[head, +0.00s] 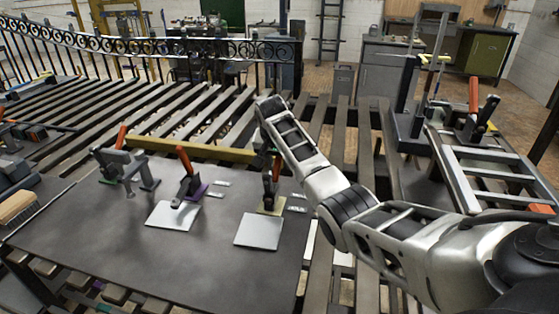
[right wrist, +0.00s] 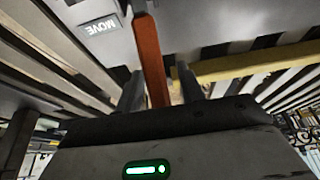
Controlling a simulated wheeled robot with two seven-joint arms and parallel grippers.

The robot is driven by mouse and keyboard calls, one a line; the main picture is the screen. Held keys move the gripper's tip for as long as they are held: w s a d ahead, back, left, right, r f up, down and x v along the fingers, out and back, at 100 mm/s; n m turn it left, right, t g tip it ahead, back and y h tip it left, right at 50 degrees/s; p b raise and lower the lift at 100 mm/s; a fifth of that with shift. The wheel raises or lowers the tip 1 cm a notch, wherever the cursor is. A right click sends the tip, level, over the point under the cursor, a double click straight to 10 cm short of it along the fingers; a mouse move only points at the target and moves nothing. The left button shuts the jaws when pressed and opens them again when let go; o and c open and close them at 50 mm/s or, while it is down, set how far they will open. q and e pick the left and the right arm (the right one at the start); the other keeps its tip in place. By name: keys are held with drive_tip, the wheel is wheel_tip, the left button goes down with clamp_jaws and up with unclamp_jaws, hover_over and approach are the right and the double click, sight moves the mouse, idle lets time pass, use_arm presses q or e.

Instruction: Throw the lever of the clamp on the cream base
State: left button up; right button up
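The clamp (head: 269,190) on the cream base (head: 271,206) stands at the right of the dark table plate in the head view. Its orange-red lever (head: 277,165) is partly hidden by my right gripper (head: 268,150). In the right wrist view the lever (right wrist: 150,58) stands between the two fingers of my right gripper (right wrist: 160,88). The fingers are apart, one on each side of the lever, with a visible gap at the right finger. Whether the left finger touches the lever is hard to tell. My left gripper is not in view.
A red-levered clamp on a purple base (head: 196,190) stands to the left, and another clamp (head: 122,168) farther left. White plates (head: 258,232) lie in front. A yellow bar (head: 190,149) runs behind. The plate's front is clear.

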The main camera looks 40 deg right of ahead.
sight(278, 159)
clamp_jaws()
drive_tip(key=shift+r, duration=0.1)
drive_tip(key=a+r+t+h, duration=0.1)
drive_tip(key=s+r+t+h, duration=0.1)
drive_tip(key=h, duration=0.1)
drive_tip(key=shift+s+a, duration=0.15)
drive_tip(key=shift+a, duration=0.2)
drive_tip(key=shift+s+a+r+t+h+b, duration=0.2)
drive_tip(key=shift+s+a+r+t+h, duration=0.15)
drive_tip(key=shift+t+h, duration=0.3)
drive_tip(key=shift+s+a+r+t+h+b, duration=0.2)
drive_tip(key=shift+s+a+r+t+h, duration=0.15)
drive_tip(key=shift+t+h, duration=0.3)
drive_tip(key=shift+f, duration=0.1)
unclamp_jaws()
